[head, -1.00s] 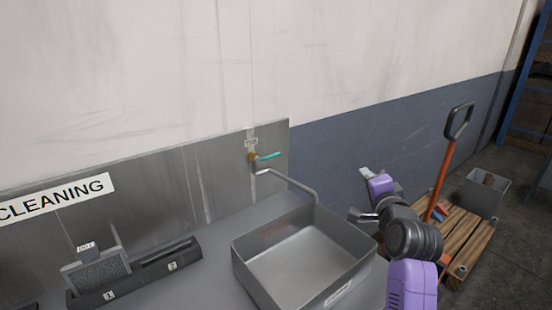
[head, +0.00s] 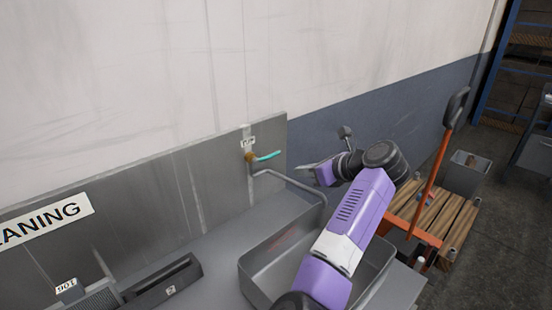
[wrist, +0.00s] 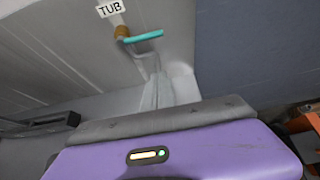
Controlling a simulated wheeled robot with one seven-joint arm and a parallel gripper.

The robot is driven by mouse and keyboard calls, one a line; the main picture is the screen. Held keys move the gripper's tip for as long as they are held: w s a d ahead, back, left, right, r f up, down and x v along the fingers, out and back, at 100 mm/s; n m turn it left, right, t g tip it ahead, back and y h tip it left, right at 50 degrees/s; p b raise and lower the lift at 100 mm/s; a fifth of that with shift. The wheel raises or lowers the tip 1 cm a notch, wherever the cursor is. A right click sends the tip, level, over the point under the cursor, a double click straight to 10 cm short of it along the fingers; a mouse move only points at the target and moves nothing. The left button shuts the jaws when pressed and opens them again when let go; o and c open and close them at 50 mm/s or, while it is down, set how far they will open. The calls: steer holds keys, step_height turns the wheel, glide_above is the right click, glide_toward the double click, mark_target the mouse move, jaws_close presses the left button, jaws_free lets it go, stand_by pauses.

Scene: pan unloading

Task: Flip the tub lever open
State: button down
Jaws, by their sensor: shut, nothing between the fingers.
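The tub lever is a teal handle (head: 268,155) on a brass valve (head: 250,157) on the steel backsplash. It points right, roughly level, below a small label, which reads TUB (wrist: 109,8) in the wrist view. The lever shows there too (wrist: 143,37), ahead of my gripper. My gripper (head: 299,168) is shut and empty, to the right of the lever and slightly lower, apart from it in the picture. In the wrist view its pale fingers (wrist: 170,88) show below the lever, partly hidden by the purple housing.
A grey spout pipe (head: 290,181) bends out below the valve over the steel tub (head: 252,267), which my arm partly covers. A CLEANING sign is on the backsplash at left, above a dark holder (head: 165,278). A pallet with an orange-shafted handle (head: 437,185) stands at right.

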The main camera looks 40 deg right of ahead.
mark_target(269, 157)
stand_by(0.3)
steer(key=w+p, duration=0.3)
steer(key=w, duration=0.6)
steer(key=shift+w+f, duration=0.2)
steer(key=shift+f, duration=0.25)
steer(key=shift+a, duration=0.15)
steer(key=shift+r, duration=0.2)
